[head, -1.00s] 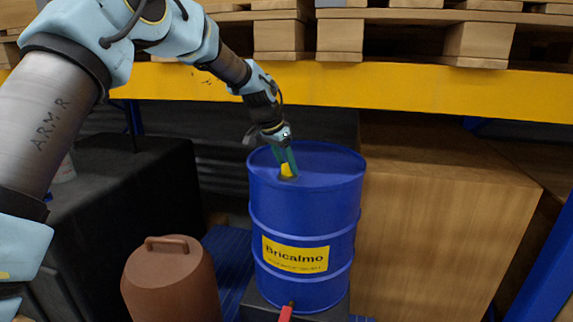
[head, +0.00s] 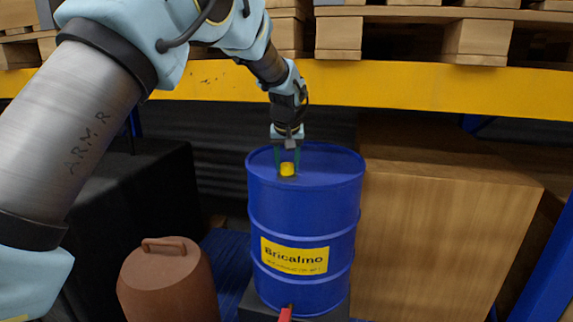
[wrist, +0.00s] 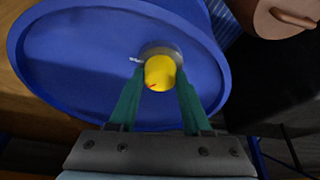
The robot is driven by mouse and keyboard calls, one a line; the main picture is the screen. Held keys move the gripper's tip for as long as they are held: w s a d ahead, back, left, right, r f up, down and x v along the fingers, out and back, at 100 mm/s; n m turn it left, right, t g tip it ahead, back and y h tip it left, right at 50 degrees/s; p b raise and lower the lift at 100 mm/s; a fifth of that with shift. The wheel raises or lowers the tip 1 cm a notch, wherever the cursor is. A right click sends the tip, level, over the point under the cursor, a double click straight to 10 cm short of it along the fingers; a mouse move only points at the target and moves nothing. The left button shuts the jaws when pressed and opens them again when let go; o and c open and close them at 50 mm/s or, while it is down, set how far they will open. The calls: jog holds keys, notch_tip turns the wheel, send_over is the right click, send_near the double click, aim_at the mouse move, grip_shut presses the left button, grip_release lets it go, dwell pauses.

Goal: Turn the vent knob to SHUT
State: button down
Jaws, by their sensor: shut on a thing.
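The vent knob (head: 288,169) is yellow and sits on the top of a blue drum (head: 335,176) labelled "Bricalmo". My gripper (head: 288,163) comes down from above and is shut on the knob, with one green finger on each side. In the wrist view the knob (wrist: 160,72) lies between the fingertips (wrist: 159,75). A small red mark shows on the knob's lower edge there. White lettering (wrist: 136,60) shows on the drum top to the left of the knob, too small to read.
A large wooden box (head: 440,240) stands close on the right. A yellow shelf beam (head: 400,92) with pallets above runs behind. A red object (head: 286,313) is at the front bottom.

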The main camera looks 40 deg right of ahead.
jog(key=n, duration=0.2)
jog(key=n+y, duration=0.1)
jog(key=n, duration=0.1)
jog(key=shift+s+d+t+y+p, duration=0.1)
jog(key=shift+d+t+y+p, duration=0.1)
jog(key=shift+t+y+p, duration=0.15)
jog(key=shift+n+t+y+p, duration=0.25)
jog(key=shift+n+y+p, duration=0.3)
jog(key=shift+n, duration=1.55)
jog(key=shift+c, duration=1.8)
grip_release()
jog(key=b+v, duration=0.2)
jog(key=v, duration=0.8)
jog(key=shift+r, duration=0.4)
jog(key=shift+s, duration=0.1)
